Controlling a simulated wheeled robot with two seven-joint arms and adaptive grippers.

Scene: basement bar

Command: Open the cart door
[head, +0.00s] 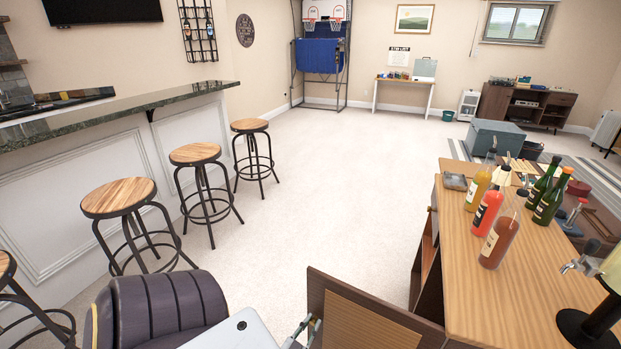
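The wooden cart (530,290) stands at the right with its top loaded with bottles. Its door, a dark-framed panel with a lighter wooden centre (365,335), stands swung out from the cart's left side at the bottom of the view. Behind the door, part of the cart's open interior with dark edges shows. My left gripper (312,328) is at the bottom edge, close against the door's free left edge. Only a small part of its fingers shows, so I cannot tell whether they touch or grip the door. My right gripper is out of view.
Bottles (497,242) and a drink dispenser (600,320) stand on the cart top. A dark padded chair (160,307) is at the lower left, near my arm. Bar stools (120,198) line the counter (110,112). The carpet between them and the cart is clear.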

